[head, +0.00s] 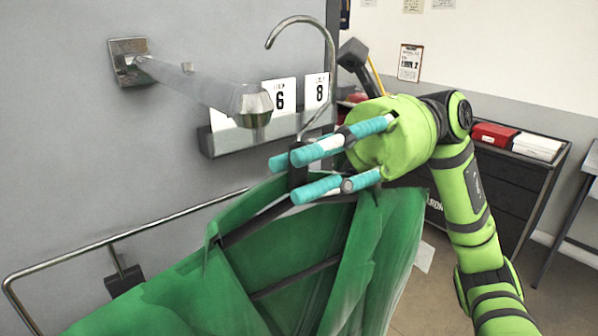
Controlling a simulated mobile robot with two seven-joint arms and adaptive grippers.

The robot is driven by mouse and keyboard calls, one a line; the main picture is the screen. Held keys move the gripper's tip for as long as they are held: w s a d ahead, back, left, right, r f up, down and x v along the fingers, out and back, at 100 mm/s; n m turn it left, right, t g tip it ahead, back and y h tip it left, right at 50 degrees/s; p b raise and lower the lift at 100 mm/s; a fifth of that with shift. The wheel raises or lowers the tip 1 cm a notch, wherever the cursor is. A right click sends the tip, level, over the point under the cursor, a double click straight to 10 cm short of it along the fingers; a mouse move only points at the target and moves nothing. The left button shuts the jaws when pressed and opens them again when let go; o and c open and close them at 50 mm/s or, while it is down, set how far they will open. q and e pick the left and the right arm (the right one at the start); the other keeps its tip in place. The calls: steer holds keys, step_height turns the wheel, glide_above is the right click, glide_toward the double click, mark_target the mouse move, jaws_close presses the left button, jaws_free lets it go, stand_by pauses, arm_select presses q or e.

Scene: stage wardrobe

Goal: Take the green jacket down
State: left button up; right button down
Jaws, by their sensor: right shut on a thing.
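The green jacket (220,290) hangs on a dark hanger (275,217) with a bare metal hook (300,20). My right gripper (300,172) is shut on the hanger at its neck, just above the jacket's collar. The hook stands upright, to the right of the end of the wall peg (200,86), and looks clear of it. The jacket's lower part runs out of the picture at the bottom. My left gripper is not in view.
A grey holder with number cards (280,95) is on the wall behind the hook. A metal rail (120,238) runs at the lower left. A dark cabinet (500,185) with a red box (492,136) stands at the right. Some floor shows between jacket and cabinet.

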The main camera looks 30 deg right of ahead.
steer(key=shift+w+d+b, duration=0.1)
steer(key=shift+d+b, duration=0.3)
steer(key=shift+d, duration=0.95)
steer(key=shift+w+a+r, duration=0.1)
